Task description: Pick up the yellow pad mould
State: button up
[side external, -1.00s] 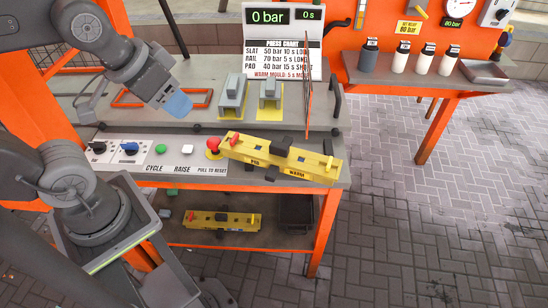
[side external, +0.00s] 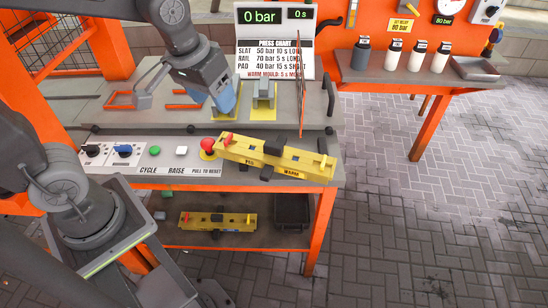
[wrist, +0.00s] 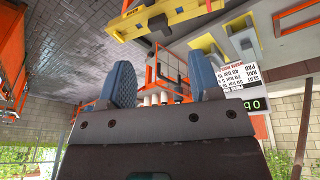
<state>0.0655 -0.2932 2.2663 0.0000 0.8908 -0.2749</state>
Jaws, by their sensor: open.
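The yellow pad mould (side external: 294,160) lies along the front of the workbench at a slant, with dark clamps, a red knob and lettering that seems to read PAD and WARM. It also shows in the wrist view (wrist: 185,14) along the top edge. My gripper (side external: 226,104) has blue fingertips and is above the back part of the bench, behind and left of the mould, not touching it. In the wrist view its two fingers (wrist: 163,82) stand apart with nothing between them. It hides most of one grey block on a yellow base.
Another grey block (side external: 263,90) on a yellow base stands beside my gripper, below the press display (side external: 262,17). A red button (side external: 208,146) is just left of the mould. A second yellow mould (side external: 240,220) and a black bin (side external: 291,211) sit on the lower shelf.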

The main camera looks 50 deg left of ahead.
jog(key=w+d+f+n+g, duration=0.3)
jog(key=w+d+f, duration=0.1)
jog(key=w+f, duration=0.55)
send_over(267, 170)
jog(key=f, duration=0.9)
jog(key=shift+s+d+f, duration=0.1)
jog(key=shift+s+f, duration=0.1)
jog(key=shift+f, duration=0.2)
jog(key=shift+w+f, duration=0.2)
jog(key=shift+f, duration=2.45)
jog(key=shift+c, duration=0.2)
grip_shut()
jog(key=shift+r, duration=0.15)
